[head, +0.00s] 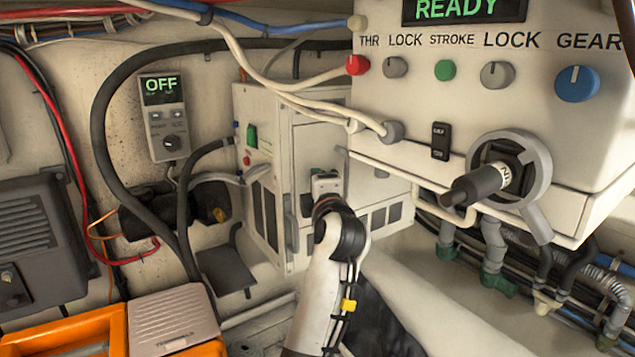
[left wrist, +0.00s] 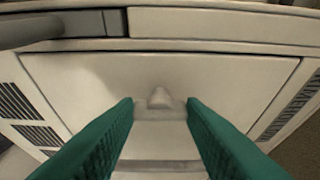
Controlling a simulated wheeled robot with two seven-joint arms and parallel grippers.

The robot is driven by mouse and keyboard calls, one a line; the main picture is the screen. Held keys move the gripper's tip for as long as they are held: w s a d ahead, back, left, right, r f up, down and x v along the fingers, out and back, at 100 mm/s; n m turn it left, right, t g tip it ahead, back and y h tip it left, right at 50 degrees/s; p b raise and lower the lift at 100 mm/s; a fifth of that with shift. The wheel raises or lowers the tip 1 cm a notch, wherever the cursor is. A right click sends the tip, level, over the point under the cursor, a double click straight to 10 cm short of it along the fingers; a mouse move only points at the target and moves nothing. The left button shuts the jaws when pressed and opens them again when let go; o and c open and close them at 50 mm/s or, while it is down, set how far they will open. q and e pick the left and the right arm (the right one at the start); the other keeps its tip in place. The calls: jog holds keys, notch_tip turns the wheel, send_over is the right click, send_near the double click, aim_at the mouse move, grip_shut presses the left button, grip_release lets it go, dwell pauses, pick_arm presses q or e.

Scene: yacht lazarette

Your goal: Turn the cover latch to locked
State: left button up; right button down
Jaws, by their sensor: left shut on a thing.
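The white cabinet (head: 265,125) stands in the middle of the head view. Its pale cover panel (head: 312,140) faces my left gripper (head: 325,174), which is at the panel's front and hides part of it. In the left wrist view, the cover (left wrist: 235,80) fills most of the picture. A small pale latch (left wrist: 158,98) sticks out at its middle, between my two green fingers. The left gripper is shut on this latch. The latch's lock position cannot be told. My right gripper is not in view.
A large control box (head: 450,110) with knobs and a black-handled lever (head: 480,185) overhangs on the right. White cables (head: 290,95) pass above the cabinet. A remote reading OFF (head: 163,118) hangs on the left wall. An orange case (head: 65,335) lies at lower left.

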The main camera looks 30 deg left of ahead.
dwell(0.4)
pick_arm(q)
jog(key=o, duration=1)
jog(key=b+v, duration=0.4)
jog(key=v, duration=0.8)
jog(key=shift+b, duration=0.3)
